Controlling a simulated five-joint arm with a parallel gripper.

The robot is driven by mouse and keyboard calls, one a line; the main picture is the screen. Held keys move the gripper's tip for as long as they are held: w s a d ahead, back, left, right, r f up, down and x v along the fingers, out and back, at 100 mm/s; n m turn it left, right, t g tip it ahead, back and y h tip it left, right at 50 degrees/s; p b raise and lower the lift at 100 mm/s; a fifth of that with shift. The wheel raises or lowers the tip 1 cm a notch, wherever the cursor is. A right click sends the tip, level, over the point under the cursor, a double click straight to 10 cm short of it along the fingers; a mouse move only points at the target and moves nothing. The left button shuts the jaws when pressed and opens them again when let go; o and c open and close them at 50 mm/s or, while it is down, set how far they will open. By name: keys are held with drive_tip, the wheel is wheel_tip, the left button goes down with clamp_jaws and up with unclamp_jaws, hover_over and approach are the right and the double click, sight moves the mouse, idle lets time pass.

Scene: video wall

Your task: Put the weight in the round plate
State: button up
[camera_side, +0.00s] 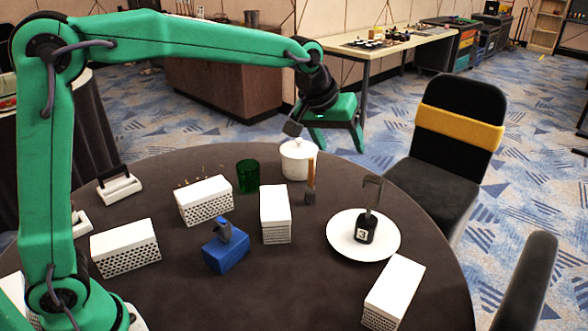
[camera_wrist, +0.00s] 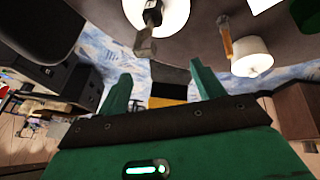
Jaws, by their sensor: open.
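The weight (camera_side: 366,228) is a small black block marked 3 with a tall grey-brown hook. It stands upright on the white round plate (camera_side: 341,243) at the right of the dark round table. In the wrist view the plate (camera_wrist: 176,22) is at the top, with the dark weight (camera_wrist: 152,17) on it and the hook pointing down the picture. My green gripper (camera_side: 339,146) is open and empty, raised beyond the table's far edge, well apart from the weight and plate. Its two fingers (camera_wrist: 160,72) spread apart in the wrist view.
A white pot (camera_side: 298,159) and an upright wooden-handled tool (camera_side: 310,182) stand near the far edge. A green cup (camera_side: 248,176), a blue object (camera_side: 226,249) and several white perforated boxes (camera_side: 275,214) fill the table's middle and left. A black chair (camera_side: 457,125) stands at right.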

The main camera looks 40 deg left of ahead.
drive_tip(key=s+a+r+m, duration=0.1)
drive_tip(key=s+a+r, duration=0.1)
drive_tip(key=s+a, duration=0.35)
drive_tip(key=s+a+r, duration=0.1)
drive_tip(key=s+a, duration=0.2)
drive_tip(key=s, duration=0.6)
drive_tip(key=s+a+f+m, duration=0.1)
drive_tip(key=s+a+f, duration=0.1)
drive_tip(key=s, duration=0.5)
drive_tip(key=s+a+f+m+y, duration=0.1)
drive_tip(key=s+a+f, duration=0.1)
drive_tip(key=s, duration=0.6)
drive_tip(key=shift+f+t, duration=0.3)
drive_tip(key=shift+f, duration=0.4)
